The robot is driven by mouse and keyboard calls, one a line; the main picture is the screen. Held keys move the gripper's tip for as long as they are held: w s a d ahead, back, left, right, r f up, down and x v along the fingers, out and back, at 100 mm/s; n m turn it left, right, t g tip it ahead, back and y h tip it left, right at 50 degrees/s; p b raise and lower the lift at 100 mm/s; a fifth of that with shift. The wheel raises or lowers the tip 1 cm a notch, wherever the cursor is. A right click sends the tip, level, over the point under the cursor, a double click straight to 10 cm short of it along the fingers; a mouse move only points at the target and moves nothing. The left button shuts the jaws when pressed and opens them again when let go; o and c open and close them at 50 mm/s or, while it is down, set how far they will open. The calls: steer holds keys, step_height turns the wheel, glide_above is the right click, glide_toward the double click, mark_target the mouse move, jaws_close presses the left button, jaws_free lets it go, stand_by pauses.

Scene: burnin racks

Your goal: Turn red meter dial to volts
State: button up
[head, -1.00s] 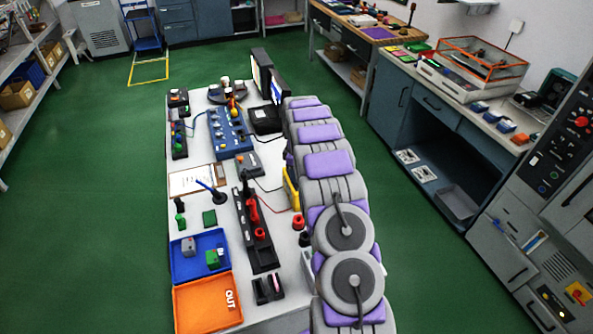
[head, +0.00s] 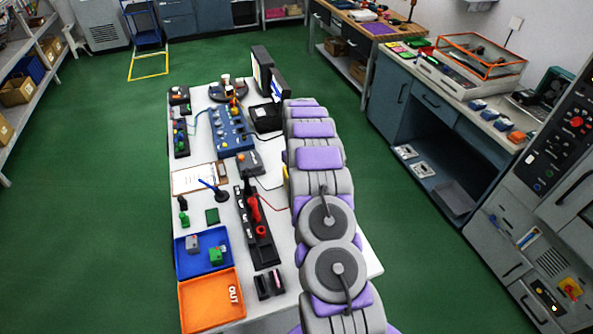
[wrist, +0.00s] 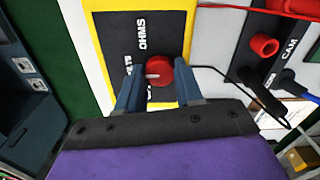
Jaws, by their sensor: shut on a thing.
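The red dial (wrist: 160,70) sits on the black face of a yellow-framed meter (wrist: 187,18) in the wrist view. A pale mark on the dial points left, toward a label partly covered by a finger. The label OHMS (wrist: 142,36) reads clearly above the dial; another label below is mostly hidden. My gripper (wrist: 157,75) has one finger on each side of the dial and is shut on it. In the head view my arm hides the gripper and nearly all of the meter.
A black CAM rack with a red socket (wrist: 264,46) stands right of the meter in the wrist view, with cables close by. In the head view a blue tray (head: 192,268) and an orange OUT tray (head: 205,318) lie on the white table. Green floor is clear left of it.

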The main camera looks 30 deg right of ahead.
steer(key=shift+w+r+m, duration=0.15)
steer(key=shift+m, duration=0.15)
stand_by(0.4)
steer(key=o, duration=1)
steer(key=shift+o, duration=0.2)
step_height(320, 180, up, 17)
steer(key=p, duration=0.1)
steer(key=shift+d, duration=0.15)
